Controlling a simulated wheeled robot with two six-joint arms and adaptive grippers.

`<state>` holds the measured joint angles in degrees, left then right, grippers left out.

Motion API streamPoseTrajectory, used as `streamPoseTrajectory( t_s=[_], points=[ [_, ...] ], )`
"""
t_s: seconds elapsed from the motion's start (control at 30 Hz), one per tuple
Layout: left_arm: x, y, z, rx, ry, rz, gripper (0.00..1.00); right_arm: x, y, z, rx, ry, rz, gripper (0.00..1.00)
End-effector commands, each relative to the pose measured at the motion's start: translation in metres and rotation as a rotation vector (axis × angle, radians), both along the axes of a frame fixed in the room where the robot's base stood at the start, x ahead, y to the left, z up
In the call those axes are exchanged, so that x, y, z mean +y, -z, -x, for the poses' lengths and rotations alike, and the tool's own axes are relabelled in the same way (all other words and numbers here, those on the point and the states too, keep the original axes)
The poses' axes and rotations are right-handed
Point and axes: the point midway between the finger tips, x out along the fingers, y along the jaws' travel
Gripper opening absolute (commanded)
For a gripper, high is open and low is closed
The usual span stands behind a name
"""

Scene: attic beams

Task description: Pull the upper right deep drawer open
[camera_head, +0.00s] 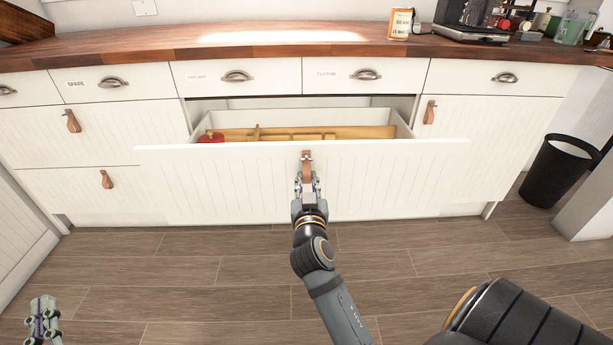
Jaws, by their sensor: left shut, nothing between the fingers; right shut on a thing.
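A wide white deep drawer (230,180) in the middle of the cabinet stands pulled out, below two shallow drawers with cup handles. Its inside shows, with a wooden divider tray (350,132) and a red thing (211,137) at the left. My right gripper (307,183) is shut on the brown leather pull (307,157) at the top middle of the drawer front. The fingers cover the lower part of the pull. My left gripper (42,312) is shut and empty at the lower left, over the floor and away from the cabinet.
The wooden countertop (150,48) above holds a can (400,23), a dark machine (468,20) and several jars at the right. Other fronts with leather pulls flank the drawer. A black bin (558,172) stands at the right. The floor (190,275) before the cabinet is clear.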

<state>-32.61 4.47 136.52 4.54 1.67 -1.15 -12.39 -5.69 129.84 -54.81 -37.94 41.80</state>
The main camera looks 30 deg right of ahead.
Motion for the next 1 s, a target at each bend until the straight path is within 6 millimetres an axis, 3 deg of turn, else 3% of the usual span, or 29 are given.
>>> streamPoseTrajectory(
  t_s=[0.6,0.63,0.77,1.0],
  points=[
    [0.0,-0.0109,0.0012,-0.043,0.0,0.0,0.0,0.0049,-0.0009,0.0079,-0.002,-0.001,0.001,0.0],
    [0.0,-0.0109,0.0012,-0.043,0.0,0.0,0.0,0.0049,-0.0009,0.0078,-0.002,-0.001,0.001,0.24],
    [0.0,-0.0109,0.0012,-0.043,0.0,0.0,0.0,0.0049,-0.0007,0.0078,-0.002,-0.001,0.001,0.42],
    [0.0,-0.0108,0.0012,-0.043,0.0,0.0,0.0,0.005,-0.0004,0.0077,-0.001,-0.001,0.001,0.43]
  ],
)
